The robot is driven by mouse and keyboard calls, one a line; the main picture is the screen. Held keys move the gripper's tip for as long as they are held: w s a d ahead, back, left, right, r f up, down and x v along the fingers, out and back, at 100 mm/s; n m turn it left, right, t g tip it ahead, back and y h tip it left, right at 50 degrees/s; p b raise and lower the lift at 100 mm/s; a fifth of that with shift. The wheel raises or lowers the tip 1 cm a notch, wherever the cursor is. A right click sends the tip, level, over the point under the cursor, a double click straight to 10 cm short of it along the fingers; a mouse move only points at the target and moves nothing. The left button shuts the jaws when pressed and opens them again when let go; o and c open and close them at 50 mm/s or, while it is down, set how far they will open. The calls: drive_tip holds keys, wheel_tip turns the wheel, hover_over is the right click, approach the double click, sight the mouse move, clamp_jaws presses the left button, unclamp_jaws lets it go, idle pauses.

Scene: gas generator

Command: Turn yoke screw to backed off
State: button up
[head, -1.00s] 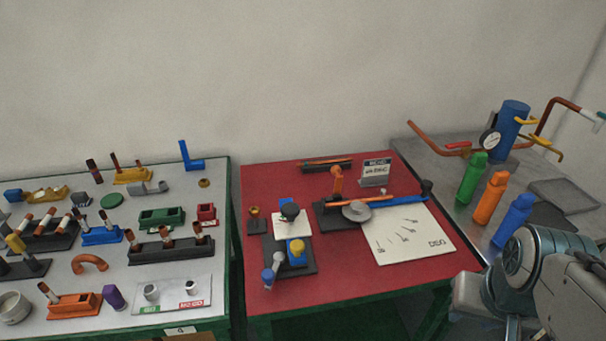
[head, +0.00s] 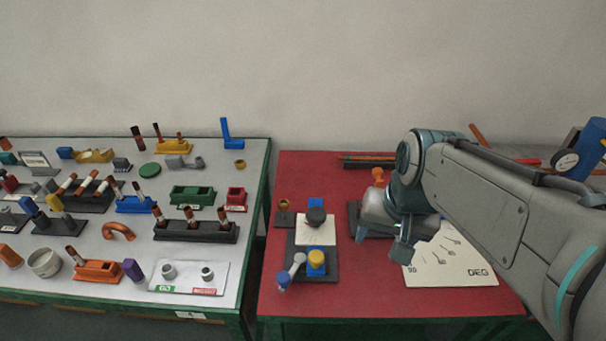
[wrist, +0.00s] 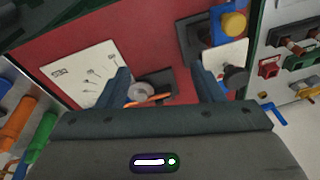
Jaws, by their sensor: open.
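A fixture on a black base (head: 327,265) stands on the red table. It carries a dark round knob (head: 316,216) over a white plate (head: 313,232), a yellow knob (head: 316,258) on a blue block, and a grey lever (head: 297,265) with a blue end. I cannot tell which part is the yoke screw. My gripper (head: 383,246) hangs to the right of this fixture, open and empty. In the wrist view my gripper (wrist: 160,72) has its fingers apart, with the dark knob (wrist: 235,76) and yellow knob (wrist: 233,23) beyond its right finger.
A second fixture with a grey disc (wrist: 140,90) and orange bar lies below my gripper, mostly hidden by my arm in the head view. A white degree card (head: 455,262) lies to its right. The left table (head: 60,297) is crowded with small parts.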

sight(316, 213)
drive_tip(key=w+a+r+m+g+y+p, duration=0.3)
drive_tip(key=w+a+r+m+p, duration=0.15)
drive_tip(key=w+r+m, duration=0.55)
drive_tip(key=a+f+m, duration=0.1)
drive_tip(key=a+f, duration=0.1)
drive_tip(key=f, duration=0.2)
drive_tip(key=a+f, duration=0.2)
drive_tip(key=f, duration=0.3)
drive_tip(key=a+f+m, duration=0.1)
drive_tip(key=a+f, duration=0.1)
drive_tip(key=f, duration=0.3)
drive_tip(key=shift+w+f+m, duration=0.1)
drive_tip(key=shift+w+m, duration=0.15)
drive_tip(key=shift+m, duration=0.05)
drive_tip(key=shift+y, duration=0.3)
drive_tip(key=c, duration=1)
